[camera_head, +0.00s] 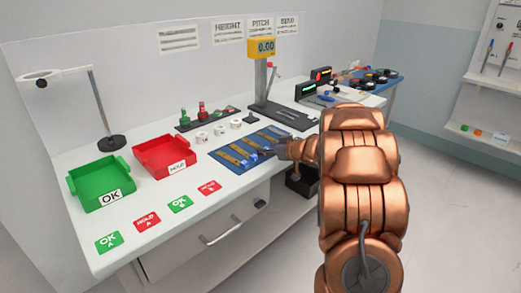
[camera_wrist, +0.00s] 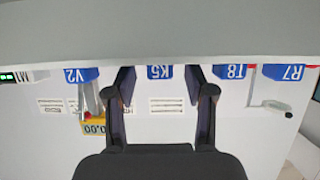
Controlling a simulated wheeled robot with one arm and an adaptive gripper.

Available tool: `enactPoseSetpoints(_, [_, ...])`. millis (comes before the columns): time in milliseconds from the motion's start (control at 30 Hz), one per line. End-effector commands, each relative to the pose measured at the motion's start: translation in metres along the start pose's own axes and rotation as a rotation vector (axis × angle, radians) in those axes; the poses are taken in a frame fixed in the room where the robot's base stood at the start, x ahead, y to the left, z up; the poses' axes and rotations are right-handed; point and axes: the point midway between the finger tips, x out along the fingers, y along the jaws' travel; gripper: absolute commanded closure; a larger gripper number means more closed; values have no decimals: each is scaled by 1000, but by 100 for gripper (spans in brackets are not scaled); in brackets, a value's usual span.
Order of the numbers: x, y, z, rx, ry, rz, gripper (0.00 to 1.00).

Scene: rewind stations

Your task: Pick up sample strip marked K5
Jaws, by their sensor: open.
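In the wrist view, which is upside down, a blue tag marked K5 (camera_wrist: 160,72) shows between the two dark fingers of my gripper (camera_wrist: 160,84). The fingers stand open, one to each side of the tag, with gaps at both sides. The rest of that strip is hidden in this view by a grey band. In the head view, several brownish strips with blue ends lie on the blue mat (camera_head: 225,155).
Other blue tags, V2 (camera_wrist: 81,75), one seemingly T8 (camera_wrist: 231,71) and R7 (camera_wrist: 284,72), flank K5. White rolls (camera_head: 219,129) stand behind the mat, with a gauge stand (camera_head: 262,75) behind. A red tray (camera_head: 163,155) and green tray (camera_head: 100,183) are at left.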

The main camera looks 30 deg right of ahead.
Motion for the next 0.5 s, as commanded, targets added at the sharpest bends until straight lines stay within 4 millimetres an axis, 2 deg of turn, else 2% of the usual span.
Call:
enactPoseSetpoints(67, [0,0,0,0,0,0,46])
enactPoseSetpoints(500, [-1,0,0,0,0,0,91])
